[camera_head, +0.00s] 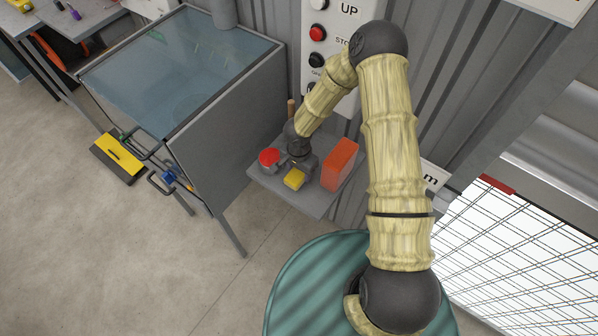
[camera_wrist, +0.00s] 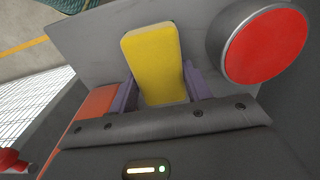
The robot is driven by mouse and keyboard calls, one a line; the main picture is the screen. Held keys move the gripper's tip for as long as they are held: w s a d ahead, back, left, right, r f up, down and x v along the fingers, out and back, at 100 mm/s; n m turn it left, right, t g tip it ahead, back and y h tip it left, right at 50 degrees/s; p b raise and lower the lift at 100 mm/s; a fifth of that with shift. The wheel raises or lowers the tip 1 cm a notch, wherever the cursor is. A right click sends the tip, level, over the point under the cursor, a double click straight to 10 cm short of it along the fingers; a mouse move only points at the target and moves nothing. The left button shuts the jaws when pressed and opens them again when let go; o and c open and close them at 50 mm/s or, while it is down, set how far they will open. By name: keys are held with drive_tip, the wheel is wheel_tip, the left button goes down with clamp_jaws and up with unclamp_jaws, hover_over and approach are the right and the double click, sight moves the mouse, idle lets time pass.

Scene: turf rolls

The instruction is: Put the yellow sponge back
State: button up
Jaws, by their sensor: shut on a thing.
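The yellow sponge (camera_head: 294,179) is at the front of a small grey shelf (camera_head: 308,202) against the wall. In the wrist view the sponge (camera_wrist: 155,62) sits between the two purple fingers of my gripper (camera_wrist: 158,88), which is shut on it. My gripper (camera_head: 300,166) reaches down from above the shelf in the head view. I cannot tell whether the sponge touches the shelf or is just above it.
A red-topped round can (camera_head: 269,158) stands close to the left of my gripper, and an orange box (camera_head: 340,165) to the right. A glass-topped grey cabinet (camera_head: 185,75) is left of the shelf. A button panel (camera_head: 322,40) hangs above.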

sight(299, 172)
drive_tip(key=shift+f, duration=0.85)
drive_tip(key=o, duration=0.9)
drive_tip(key=shift+o, duration=0.2)
wheel_tip(299, 172, up, 12)
drive_tip(key=b, duration=0.1)
drive_tip(key=shift+s, duration=0.15)
drive_tip(key=shift+a, duration=0.1)
